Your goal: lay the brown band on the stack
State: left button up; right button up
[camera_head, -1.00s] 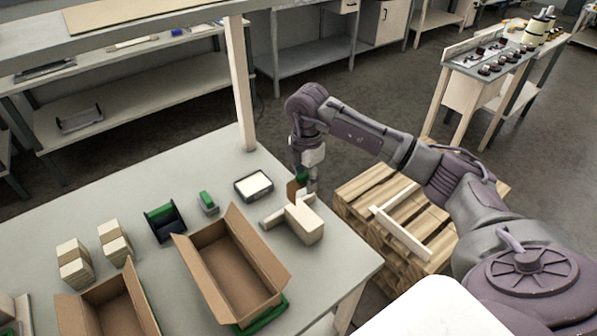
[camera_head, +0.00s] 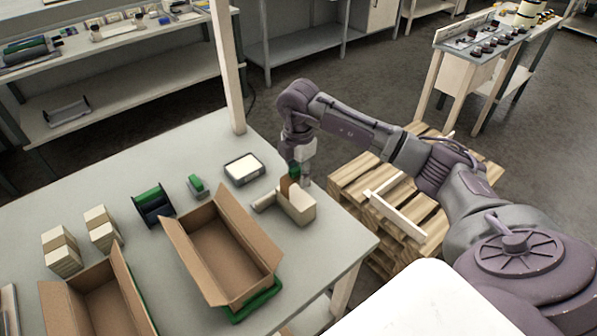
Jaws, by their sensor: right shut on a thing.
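My right gripper (camera_head: 298,179) points down over the far right part of the table, at a cream block-like holder (camera_head: 302,210). It is shut on a small brown piece (camera_head: 285,188), which looks like the brown band; the fingertips are small and partly hidden. A bit of green shows beside the fingers. Two pale stacks with brown bands around them, one at the left (camera_head: 61,252) and one beside it (camera_head: 104,230), stand upright on the table, well away from the gripper. I cannot tell which stack is meant. My left gripper is not in view.
An open cardboard box (camera_head: 226,262) on a green base and another open box (camera_head: 103,312) stand in front. A black and green dispenser (camera_head: 153,206), a small green item (camera_head: 196,186) and a shallow tray (camera_head: 244,169) sit behind. A pallet (camera_head: 352,182) lies beyond the table's right edge.

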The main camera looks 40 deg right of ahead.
aim_at(299, 193)
jog(key=shift+f+b, duration=0.55)
jog(key=shift+f, duration=0.4)
jog(key=shift+f+b, duration=1)
jog(key=shift+f, duration=0.5)
jog(key=shift+o, duration=0.2)
jog(key=shift+s+a+f+b, duration=0.1)
jog(key=shift+s+f+b, duration=0.35)
jog(key=shift+f, duration=0.15)
jog(key=shift+s+a+f, duration=0.1)
jog(key=shift+f, duration=0.2)
jog(key=shift+c, duration=0.5)
jog(key=o, duration=0.4)
jog(key=shift+w+f, duration=0.25)
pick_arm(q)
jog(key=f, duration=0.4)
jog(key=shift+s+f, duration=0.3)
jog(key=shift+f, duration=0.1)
pick_arm(e)
jog(key=shift+w, duration=0.1)
jog(key=c, duration=0.4)
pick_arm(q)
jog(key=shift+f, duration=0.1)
pick_arm(e)
jog(key=shift+o, duration=0.2)
jog(key=shift+d+f, duration=0.1)
jog(key=shift+d, duration=0.1)
